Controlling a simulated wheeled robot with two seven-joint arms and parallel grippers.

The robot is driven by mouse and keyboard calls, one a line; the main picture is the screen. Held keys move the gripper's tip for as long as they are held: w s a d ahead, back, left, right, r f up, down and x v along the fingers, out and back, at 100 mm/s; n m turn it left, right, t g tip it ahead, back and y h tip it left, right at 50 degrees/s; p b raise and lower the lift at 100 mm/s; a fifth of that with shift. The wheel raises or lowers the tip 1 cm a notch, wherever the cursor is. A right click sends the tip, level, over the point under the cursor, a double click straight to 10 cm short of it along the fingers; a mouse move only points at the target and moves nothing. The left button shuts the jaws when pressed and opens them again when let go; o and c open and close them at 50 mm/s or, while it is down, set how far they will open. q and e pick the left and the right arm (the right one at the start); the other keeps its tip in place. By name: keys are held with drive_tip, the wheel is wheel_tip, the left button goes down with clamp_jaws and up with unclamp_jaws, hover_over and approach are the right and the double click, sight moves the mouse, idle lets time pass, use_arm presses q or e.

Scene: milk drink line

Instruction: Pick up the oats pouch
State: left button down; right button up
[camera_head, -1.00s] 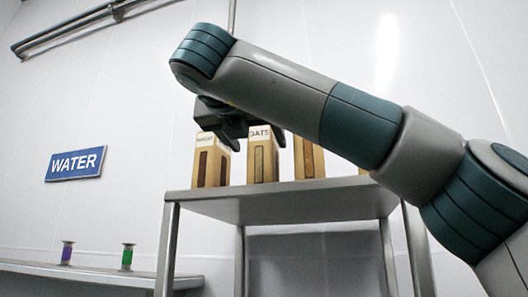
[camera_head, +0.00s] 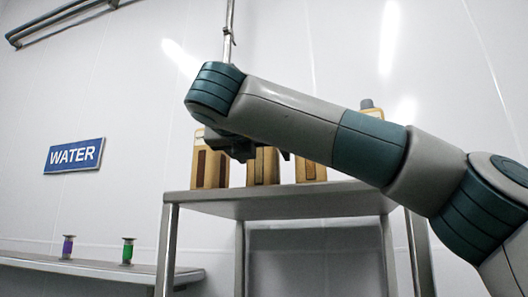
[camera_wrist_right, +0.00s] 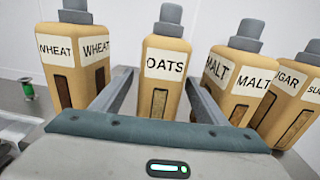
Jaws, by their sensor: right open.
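My left gripper is not in view.
The wheat pouch (camera_wrist_right: 75,62) stands to the left; the malt pouch (camera_wrist_right: 238,75) and sugar pouch (camera_wrist_right: 290,100) stand to the right, malt close to the right finger. The steel shelf (camera_head: 290,203) holds them. Two spools (camera_head: 127,250) stand on a lower ledge.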

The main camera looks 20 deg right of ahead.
drive_tip(key=shift+p+x, duration=0.35)
drive_tip(key=shift+x, duration=0.6)
drive_tip(key=shift+r, duration=0.1)
drive_tip(key=c, duration=1.6)
drive_tip(key=shift+r+b, duration=0.55)
drive_tip(key=shift+r, duration=4.45)
